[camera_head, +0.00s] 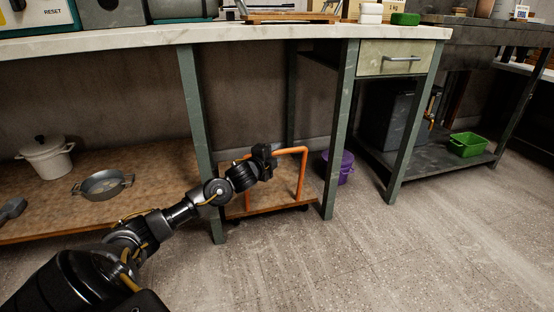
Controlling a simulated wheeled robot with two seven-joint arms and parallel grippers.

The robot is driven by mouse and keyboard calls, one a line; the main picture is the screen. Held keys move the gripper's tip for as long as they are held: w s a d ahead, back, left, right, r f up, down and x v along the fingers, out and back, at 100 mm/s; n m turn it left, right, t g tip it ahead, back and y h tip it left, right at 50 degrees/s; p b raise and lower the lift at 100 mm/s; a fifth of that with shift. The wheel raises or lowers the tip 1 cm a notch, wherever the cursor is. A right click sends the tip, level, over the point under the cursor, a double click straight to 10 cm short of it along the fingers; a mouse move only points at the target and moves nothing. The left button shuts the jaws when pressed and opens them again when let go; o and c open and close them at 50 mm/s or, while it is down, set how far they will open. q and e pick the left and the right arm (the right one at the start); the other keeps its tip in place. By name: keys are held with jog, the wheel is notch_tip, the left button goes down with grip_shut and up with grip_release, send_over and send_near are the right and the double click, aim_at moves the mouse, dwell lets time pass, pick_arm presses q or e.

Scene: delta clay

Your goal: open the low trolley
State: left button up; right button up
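The low trolley stands under the table, with a flat wooden deck (275,203) close to the floor and an upright orange tube handle (303,172). My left arm reaches in from the lower left across the left part of the trolley. My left gripper (268,155) is at the top bar of the orange handle and covers part of it. The fingers are small and dark, so I cannot tell whether they are open or closed around the bar. My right gripper is not in view.
Green table legs (340,130) flank the trolley. A lower wooden shelf (140,190) at left holds a white pot (47,158) and a metal pan (103,184). A purple bucket (338,166) stands behind, to the right. The floor (350,260) in front is clear.

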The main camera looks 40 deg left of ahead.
pick_arm(q)
jog(key=shift+x, duration=0.75)
jog(key=shift+c, duration=0.2)
grip_shut()
